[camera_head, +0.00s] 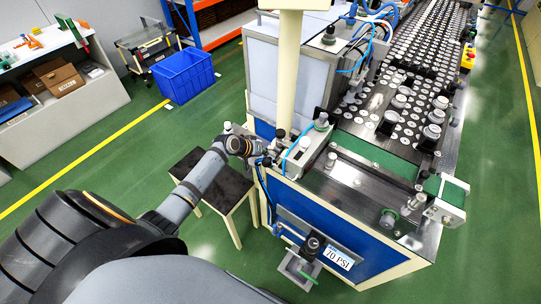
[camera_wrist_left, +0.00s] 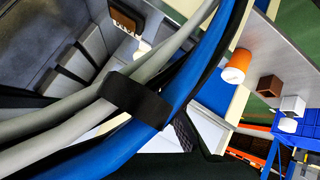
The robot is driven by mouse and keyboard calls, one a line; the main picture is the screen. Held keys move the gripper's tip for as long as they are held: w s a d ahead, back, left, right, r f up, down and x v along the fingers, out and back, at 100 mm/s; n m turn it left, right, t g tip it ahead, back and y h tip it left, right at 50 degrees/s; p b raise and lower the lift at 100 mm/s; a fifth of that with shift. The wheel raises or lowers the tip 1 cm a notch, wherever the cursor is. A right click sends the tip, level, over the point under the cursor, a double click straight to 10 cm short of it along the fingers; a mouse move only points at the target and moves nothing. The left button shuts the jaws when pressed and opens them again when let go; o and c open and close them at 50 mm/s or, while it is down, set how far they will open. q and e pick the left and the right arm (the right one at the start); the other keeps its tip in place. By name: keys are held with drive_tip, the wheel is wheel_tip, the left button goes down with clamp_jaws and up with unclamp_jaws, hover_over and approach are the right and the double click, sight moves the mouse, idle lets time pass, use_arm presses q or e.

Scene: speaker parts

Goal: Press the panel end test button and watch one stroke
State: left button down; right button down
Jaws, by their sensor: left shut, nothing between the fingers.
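My left arm reaches in from the left in the head view. Its gripper (camera_head: 267,161) is at the near left corner of the machine (camera_head: 335,230), beside a pale cylinder unit (camera_head: 305,155) with blue air hoses. The gripper is shut and empty. I cannot tell whether it touches anything. The test button cannot be made out for certain; the arm and gripper cover part of that corner. The left wrist view is mostly filled by grey and blue cables (camera_wrist_left: 205,65) with a black strap (camera_wrist_left: 137,100), and the fingertips do not show clearly. My right gripper is not in view.
A conveyor top (camera_head: 400,90) carries many round parts. A regulator (camera_head: 312,245) and a "70 PSI" sign (camera_head: 339,258) are on the blue front. A dark-topped stool (camera_head: 215,180) stands under my arm.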

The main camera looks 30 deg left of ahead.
use_arm(q)
drive_tip(key=shift+r+p, duration=0.4)
drive_tip(key=shift+r, duration=0.25)
wheel_tip(320, 180, up, 5)
drive_tip(key=p, duration=0.5)
drive_tip(key=shift+r, duration=0.1)
idle(0.5)
